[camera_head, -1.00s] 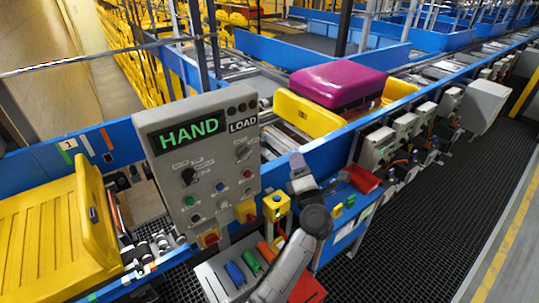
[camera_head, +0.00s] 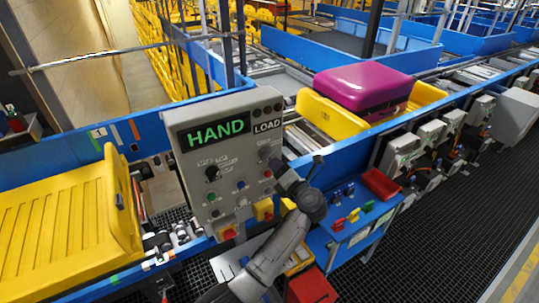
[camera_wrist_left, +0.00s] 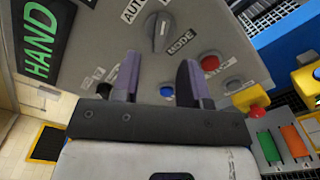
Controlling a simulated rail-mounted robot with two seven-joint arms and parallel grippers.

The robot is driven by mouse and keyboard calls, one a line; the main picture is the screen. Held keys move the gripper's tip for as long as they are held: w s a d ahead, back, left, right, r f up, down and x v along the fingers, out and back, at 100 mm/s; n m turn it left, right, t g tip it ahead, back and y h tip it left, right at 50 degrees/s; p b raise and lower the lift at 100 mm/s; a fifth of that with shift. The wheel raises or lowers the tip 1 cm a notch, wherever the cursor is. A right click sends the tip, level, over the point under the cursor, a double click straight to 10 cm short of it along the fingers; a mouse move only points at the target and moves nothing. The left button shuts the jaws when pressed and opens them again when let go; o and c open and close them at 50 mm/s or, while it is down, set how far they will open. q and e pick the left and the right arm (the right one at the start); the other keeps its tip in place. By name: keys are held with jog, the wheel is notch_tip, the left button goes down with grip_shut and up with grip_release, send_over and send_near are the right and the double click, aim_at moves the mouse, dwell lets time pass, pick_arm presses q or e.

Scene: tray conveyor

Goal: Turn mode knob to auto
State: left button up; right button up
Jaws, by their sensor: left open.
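The grey control panel (camera_head: 190,178) stands at the middle left, with a green HAND display (camera_head: 217,132) lit. The mode knob (camera_head: 265,153) is at the panel's upper right. In the left wrist view the grey mode knob (camera_wrist_left: 161,31) is beyond the fingertips, between the MODE and AUTO labels. My left gripper (camera_head: 281,175) is at the panel's right side, just below the knob. In the left wrist view its two fingers (camera_wrist_left: 158,78) are apart with nothing between them, and no contact with the knob shows. My right gripper is not in view.
A red button (camera_wrist_left: 210,63) and a blue button (camera_wrist_left: 167,92) lie near the fingers. A black knob (camera_head: 212,173) is at the panel's left. A blue side table (camera_head: 345,232) stands right of the panel. A yellow tray (camera_head: 60,225) and a magenta suitcase (camera_head: 362,85) are on the conveyor.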

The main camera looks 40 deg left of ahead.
aim_at(268, 157)
pick_arm(q)
jog(key=shift+p+x, duration=0.65)
jog(key=shift+x, duration=2.2)
grip_shut()
